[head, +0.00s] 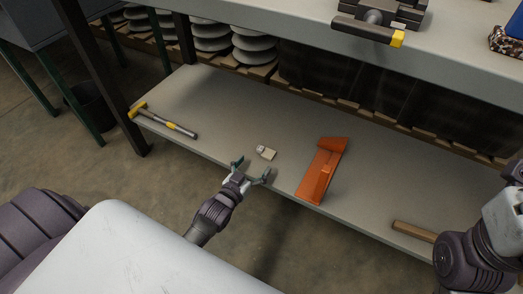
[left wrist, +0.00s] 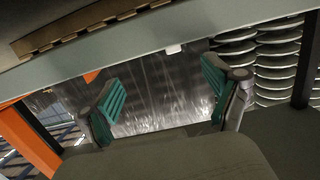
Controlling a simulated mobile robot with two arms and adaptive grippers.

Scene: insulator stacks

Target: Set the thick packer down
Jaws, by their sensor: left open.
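A small pale block (head: 267,153), which looks like the packer, lies on the grey lower shelf (head: 225,110) near its front edge. A lighter bit shows at its left end; I cannot tell how thick it is. My left gripper (head: 252,169) is open and empty at the shelf's front edge, just in front of the block and apart from it. In the left wrist view its green-padded fingers (left wrist: 158,92) are spread with nothing between them. A small white piece (left wrist: 173,49) shows beyond them, likely the same block. My right gripper is not in view.
An orange bracket (head: 322,172) lies right of the block. A yellow-headed hammer (head: 165,122) lies to the left, and a wooden bar (head: 414,231) at the right. Insulator stacks (head: 211,36) stand behind the shelf. The shelf between hammer and block is clear.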

